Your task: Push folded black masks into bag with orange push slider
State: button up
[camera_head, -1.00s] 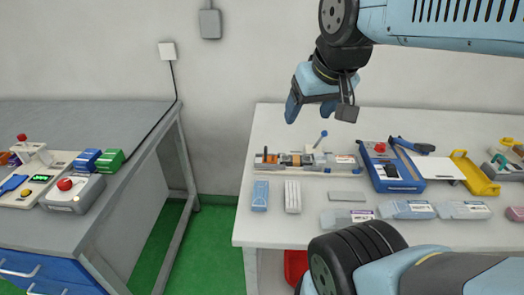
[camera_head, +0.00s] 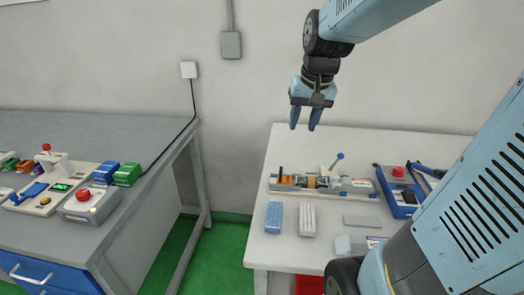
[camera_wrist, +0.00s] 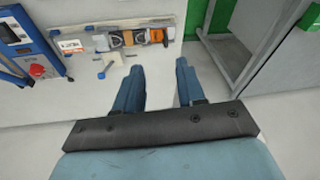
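A long, low fixture (camera_head: 325,185) lies along the back of the white table. It carries small orange parts (camera_head: 310,182) and dark pieces; which is the push slider and which are the folded masks is too small to tell. In the wrist view, the fixture (camera_wrist: 90,30) shows orange-and-dark parts (camera_wrist: 128,38) near its middle and a pale labelled piece (camera_wrist: 72,45) at its left end. A clear bag cannot be made out. My gripper (camera_head: 304,127) points down above the fixture. Its fingers (camera_wrist: 160,68) are apart with nothing between them.
A blue box with a red button (camera_head: 398,172) stands right of the fixture. Blue (camera_head: 274,217) and white (camera_head: 307,218) stacks and a grey block (camera_head: 361,221) lie in front. My arm hides the table's right side. A second bench (camera_head: 120,130) stands left.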

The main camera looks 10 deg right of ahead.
jog(key=m+g+y, duration=0.1)
jog(key=m+g, duration=0.1)
send_near(281, 167)
jog(key=f, duration=0.5)
jog(key=a+f, duration=0.1)
jog(key=f, duration=0.2)
jog(key=shift+w+f, duration=0.25)
jog(key=shift+f, duration=0.15)
grip_shut()
dwell(0.4)
